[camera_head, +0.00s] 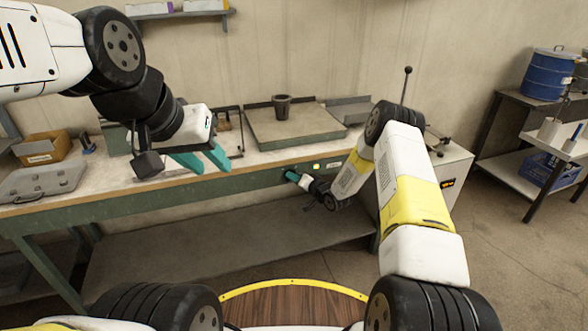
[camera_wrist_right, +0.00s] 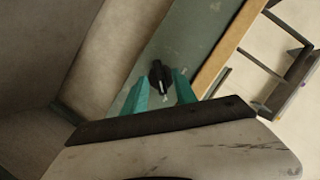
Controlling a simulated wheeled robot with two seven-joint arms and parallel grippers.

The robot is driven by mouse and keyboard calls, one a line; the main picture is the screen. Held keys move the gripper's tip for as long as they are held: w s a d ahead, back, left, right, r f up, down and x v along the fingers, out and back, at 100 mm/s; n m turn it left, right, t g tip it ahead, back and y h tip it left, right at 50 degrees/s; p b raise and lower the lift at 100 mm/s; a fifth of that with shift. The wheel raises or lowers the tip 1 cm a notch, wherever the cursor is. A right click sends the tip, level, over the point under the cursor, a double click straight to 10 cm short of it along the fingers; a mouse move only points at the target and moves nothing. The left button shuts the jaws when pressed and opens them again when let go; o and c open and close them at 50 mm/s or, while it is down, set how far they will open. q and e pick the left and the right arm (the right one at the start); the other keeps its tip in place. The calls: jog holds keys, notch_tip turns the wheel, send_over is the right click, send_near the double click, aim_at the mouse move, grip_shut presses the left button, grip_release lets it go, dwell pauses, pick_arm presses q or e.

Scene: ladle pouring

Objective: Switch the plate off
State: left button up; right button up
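The plate (camera_head: 290,130) is a broad, flat grey-green slab on the workbench, with a small dark pot (camera_head: 281,107) standing on it. In the right wrist view a black knob (camera_wrist_right: 156,75) sits on the bench's green front panel. My right gripper (camera_head: 291,175) is at that panel; its teal fingers (camera_wrist_right: 160,80) are apart, one on each side of the knob in the picture. I cannot tell whether they touch it. A small yellow light (camera_head: 317,166) glows on the panel. My left gripper (camera_head: 214,168) is open and empty above the bench's front edge.
A cardboard box (camera_head: 42,148) and a grey case (camera_head: 40,182) lie at the bench's left. A wire stand (camera_head: 232,130) is left of the plate. A white cabinet (camera_head: 452,170) with an upright lever stands at the right. A blue drum (camera_head: 549,75) is further right.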

jog(key=shift+w+a+f, duration=0.1)
jog(key=shift+w+a, duration=0.1)
jog(key=shift+w, duration=0.1)
grip_shut()
jog(key=shift+s+a+n+t+h, duration=0.15)
jog(key=shift+n+t+h, duration=0.3)
jog(key=shift+n+h, duration=1.2)
jog(key=shift+a+n+t+h, duration=0.35)
jog(key=shift+n+h, duration=0.55)
jog(key=shift+n, duration=1.5)
jog(key=shift+s+a+n+t+h, duration=0.15)
jog(key=shift+n+t+h, duration=0.35)
jog(key=shift+n+h, duration=1.15)
jog(key=shift+n, duration=0.6)
